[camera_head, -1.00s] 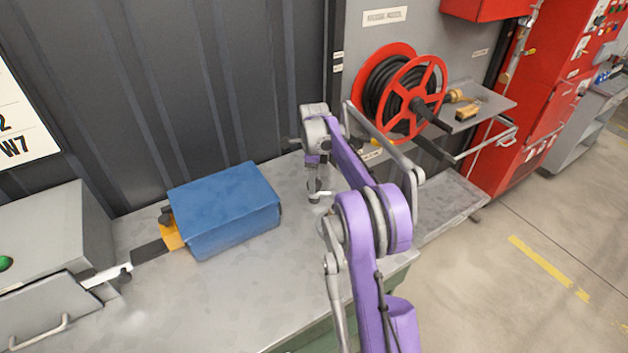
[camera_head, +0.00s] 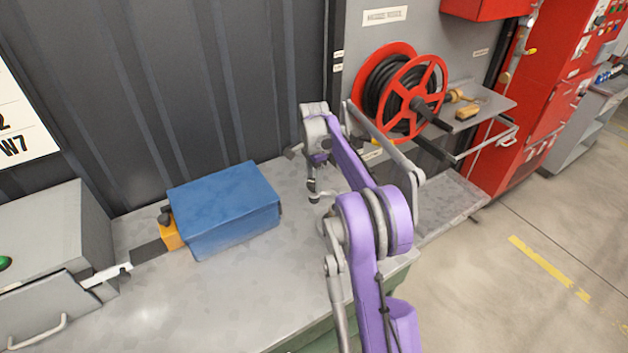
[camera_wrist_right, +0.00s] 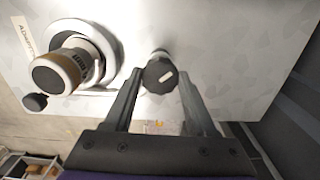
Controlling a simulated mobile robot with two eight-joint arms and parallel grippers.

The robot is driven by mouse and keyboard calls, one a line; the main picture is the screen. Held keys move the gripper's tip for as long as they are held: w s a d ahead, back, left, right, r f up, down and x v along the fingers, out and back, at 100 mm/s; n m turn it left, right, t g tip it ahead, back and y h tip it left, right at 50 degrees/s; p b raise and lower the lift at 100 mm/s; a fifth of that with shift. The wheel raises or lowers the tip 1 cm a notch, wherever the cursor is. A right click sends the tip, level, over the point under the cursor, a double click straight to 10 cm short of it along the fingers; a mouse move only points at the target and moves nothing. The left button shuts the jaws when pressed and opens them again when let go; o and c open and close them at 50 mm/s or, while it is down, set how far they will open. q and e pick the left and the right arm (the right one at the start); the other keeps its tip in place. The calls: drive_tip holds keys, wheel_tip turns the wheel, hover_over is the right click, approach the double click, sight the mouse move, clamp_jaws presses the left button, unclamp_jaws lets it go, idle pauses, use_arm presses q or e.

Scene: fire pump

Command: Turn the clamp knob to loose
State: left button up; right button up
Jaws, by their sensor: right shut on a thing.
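The clamp knob (camera_wrist_right: 160,77) is a small dark round knob with a pale mark on its face. In the right wrist view it sits between the two fingertips of my right gripper (camera_wrist_right: 160,85), which is shut on it. In the head view my right gripper (camera_head: 313,192) points down at the bench top, below the grey wrist. The knob is too small and too covered to make out there. My left gripper is not in view.
The bench (camera_head: 230,290) holds a blue box (camera_head: 225,205) to the left. A red hose reel (camera_head: 402,95) is behind right.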

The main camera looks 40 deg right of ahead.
sight(314, 182)
drive_tip(key=n, duration=1.3)
drive_tip(key=shift+n, duration=0.4)
drive_tip(key=n, duration=1.3)
drive_tip(key=shift+n, duration=0.3)
drive_tip(key=o, duration=1.4)
drive_tip(key=shift+c, duration=0.2)
wheel_tip(314, 182, up, 11)
